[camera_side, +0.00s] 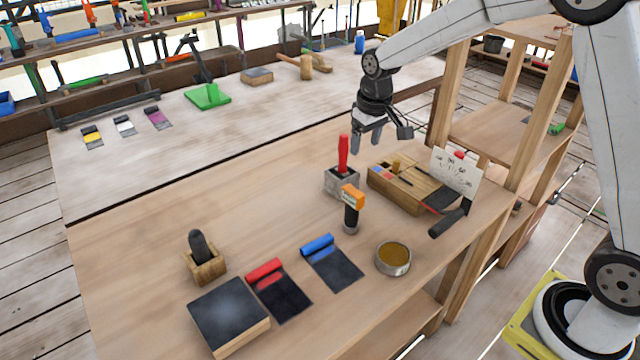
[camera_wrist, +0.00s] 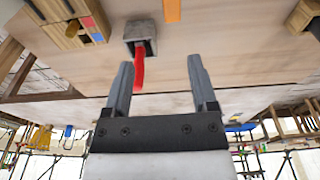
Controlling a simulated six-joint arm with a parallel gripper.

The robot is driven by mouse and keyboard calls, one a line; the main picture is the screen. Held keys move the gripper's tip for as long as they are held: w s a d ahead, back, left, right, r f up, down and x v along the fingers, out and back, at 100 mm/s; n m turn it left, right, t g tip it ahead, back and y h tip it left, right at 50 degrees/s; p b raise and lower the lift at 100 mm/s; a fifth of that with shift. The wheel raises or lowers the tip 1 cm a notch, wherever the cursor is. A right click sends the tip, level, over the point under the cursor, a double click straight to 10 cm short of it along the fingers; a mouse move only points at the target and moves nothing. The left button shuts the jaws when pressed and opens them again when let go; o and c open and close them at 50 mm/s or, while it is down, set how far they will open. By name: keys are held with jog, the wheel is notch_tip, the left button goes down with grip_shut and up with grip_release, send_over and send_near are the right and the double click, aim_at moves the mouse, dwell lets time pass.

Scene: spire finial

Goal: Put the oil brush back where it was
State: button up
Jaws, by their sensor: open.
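A red-handled tool (camera_side: 343,155) stands upright in a grey block (camera_side: 341,182) on the wooden bench. Its head is hidden in the block, so I cannot tell whether it is the oil brush. My gripper (camera_side: 367,142) is open and empty, above the bench and just right of the red handle in the side view. In the wrist view my open fingers (camera_wrist: 161,65) point toward the bench, and the red handle (camera_wrist: 139,72) shows near the left finger, with the grey block (camera_wrist: 140,34) beyond. A round tin of brown liquid (camera_side: 393,257) stands near the front edge.
An orange-and-black tool (camera_side: 351,208) stands close in front of the grey block. A wooden organiser (camera_side: 398,188) with a card (camera_side: 456,171) is to the right. A wooden block with a dark handle (camera_side: 205,262) is at left. The bench's left middle is clear.

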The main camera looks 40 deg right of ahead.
jog(key=s+a+f, duration=0.1)
jog(key=s+f, duration=0.1)
jog(key=s, duration=0.8)
jog(key=s+a+f+t, duration=0.1)
jog(key=s+a+f, duration=0.1)
jog(key=s, duration=0.8)
jog(key=shift+s+a+f, duration=0.15)
jog(key=shift+a+f, duration=0.1)
jog(key=shift+f, duration=0.2)
